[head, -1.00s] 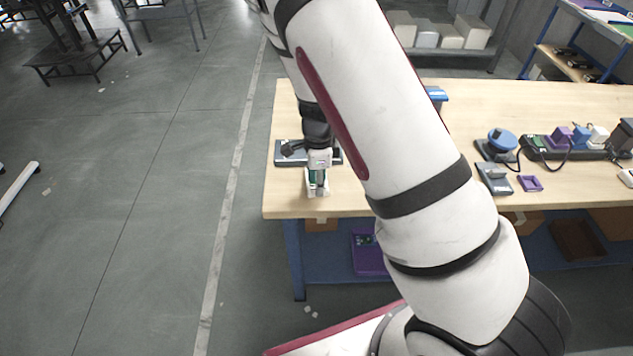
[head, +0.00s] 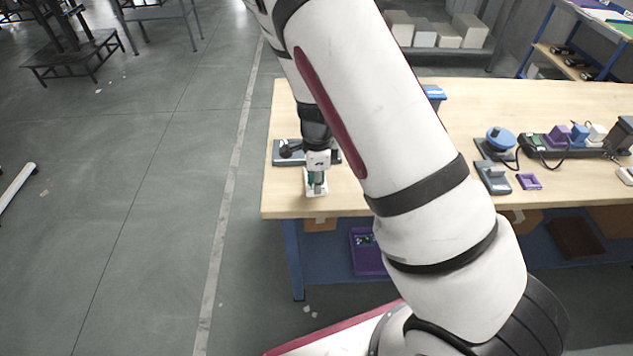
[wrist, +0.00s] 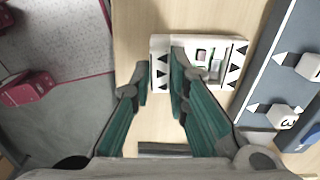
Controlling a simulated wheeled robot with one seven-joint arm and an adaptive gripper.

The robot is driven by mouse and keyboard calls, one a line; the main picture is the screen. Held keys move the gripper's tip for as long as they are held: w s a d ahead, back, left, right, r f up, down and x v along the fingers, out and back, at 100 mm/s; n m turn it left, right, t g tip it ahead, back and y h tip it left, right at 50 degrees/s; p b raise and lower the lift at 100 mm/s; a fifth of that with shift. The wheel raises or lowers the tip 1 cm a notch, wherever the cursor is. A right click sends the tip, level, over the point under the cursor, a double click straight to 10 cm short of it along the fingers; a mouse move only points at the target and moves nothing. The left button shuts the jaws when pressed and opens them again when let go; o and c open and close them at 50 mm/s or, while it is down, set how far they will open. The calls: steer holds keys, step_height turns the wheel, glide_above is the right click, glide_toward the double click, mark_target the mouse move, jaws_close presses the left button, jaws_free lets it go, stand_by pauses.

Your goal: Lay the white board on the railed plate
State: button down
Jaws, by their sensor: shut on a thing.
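My gripper (wrist: 161,68) points down at the left end of the table, its green-lined fingers a little apart. It is shut on white material, which I take to be the white board (wrist: 205,70). Black triangles run along two edges of this white area, with a pink square and grey recesses between them. I cannot separate the board from any railed plate under it, nor tell whether it lies flat. In the head view my gripper (head: 317,178) hides most of the white piece (head: 316,192), which is near the table's front edge.
A blue round device (head: 501,138), a grey holder (head: 492,178), a purple frame (head: 529,182) and a black strip (head: 560,150) stand right on the wooden table (head: 480,98).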

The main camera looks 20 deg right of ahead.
steer(key=shift+r+p, duration=1.15)
steer(key=shift+r, duration=1.8)
